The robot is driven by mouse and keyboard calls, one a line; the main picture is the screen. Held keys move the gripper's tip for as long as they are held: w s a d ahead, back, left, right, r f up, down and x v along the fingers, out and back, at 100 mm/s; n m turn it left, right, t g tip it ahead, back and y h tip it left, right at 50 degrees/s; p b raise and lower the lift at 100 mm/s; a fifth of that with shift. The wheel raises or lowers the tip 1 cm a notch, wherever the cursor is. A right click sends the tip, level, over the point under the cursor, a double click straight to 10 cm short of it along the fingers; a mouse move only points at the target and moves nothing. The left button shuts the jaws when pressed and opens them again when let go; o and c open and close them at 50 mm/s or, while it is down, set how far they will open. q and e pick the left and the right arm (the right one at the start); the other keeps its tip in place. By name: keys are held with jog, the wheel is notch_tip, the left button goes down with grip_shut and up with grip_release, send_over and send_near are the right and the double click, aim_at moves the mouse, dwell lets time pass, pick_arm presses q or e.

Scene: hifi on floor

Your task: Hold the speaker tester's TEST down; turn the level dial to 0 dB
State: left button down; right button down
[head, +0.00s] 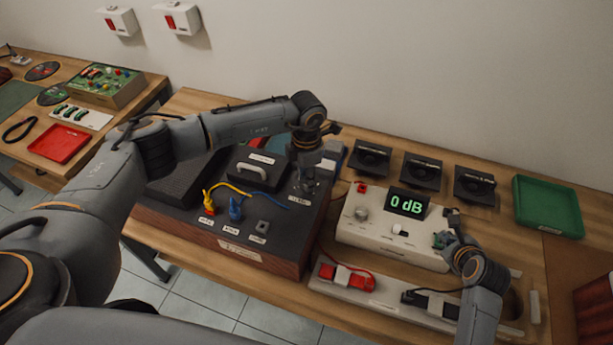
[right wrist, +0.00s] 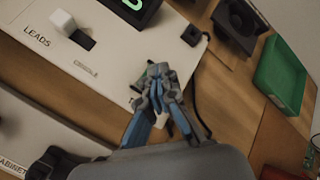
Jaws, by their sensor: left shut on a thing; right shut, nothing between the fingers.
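The speaker tester (head: 385,233) is a white box whose dark display (head: 406,204) reads 0 dB in green. My left gripper (head: 308,184) points down at the right part of the dark amplifier top (head: 268,222), shut on what seems to be the level dial, mostly hidden by the fingers.
Yellow and blue plugs with leads (head: 235,208) stand on the amplifier, left of my left gripper. Three black speakers (head: 421,172) and a green tray (head: 547,206) lie behind and right of the tester. A power strip (head: 385,298) lies in front of it.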

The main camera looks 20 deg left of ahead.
pick_arm(q)
jog(key=c, duration=1)
grip_release()
jog(key=shift+r, duration=0.1)
